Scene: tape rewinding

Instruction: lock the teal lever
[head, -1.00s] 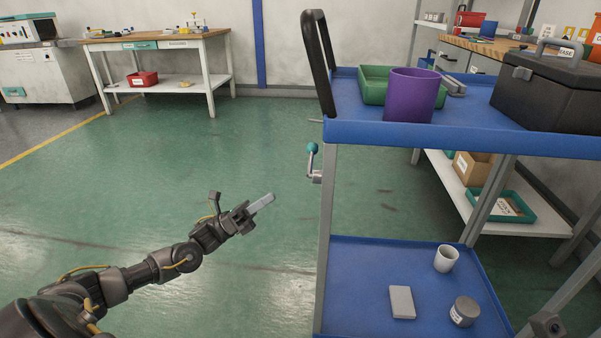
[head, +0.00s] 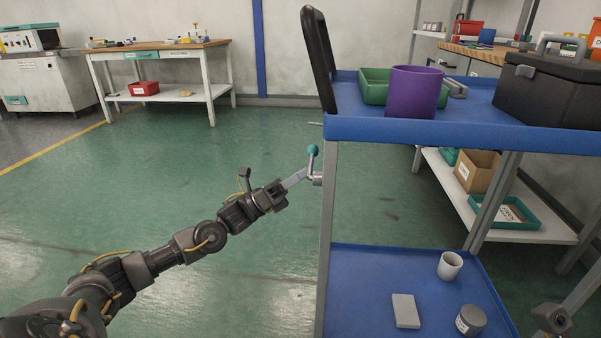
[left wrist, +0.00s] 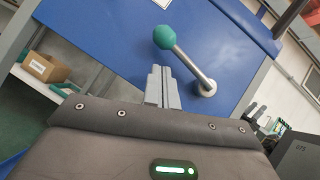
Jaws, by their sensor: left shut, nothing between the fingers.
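The teal lever, with a round teal knob (head: 313,150) on a metal shaft, is on the side of the blue cart, below its top tray. In the head view the knob stands above the pivot. In the left wrist view the knob (left wrist: 164,37) is at the upper middle, and its shaft slants down right to a round base. My left gripper (head: 303,174) is shut and empty, its fingertips beside the shaft just below the knob. In the left wrist view the fingertips (left wrist: 160,70) are below the knob and left of the shaft; contact is unclear. My right gripper is not seen.
The blue cart's top tray (head: 440,134) holds a purple cup (head: 415,92), a green bin (head: 375,86) and a black toolbox (head: 550,92). Its lower shelf (head: 365,270) holds a white cup, a pale block and a grey tin. The floor left of the cart is clear.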

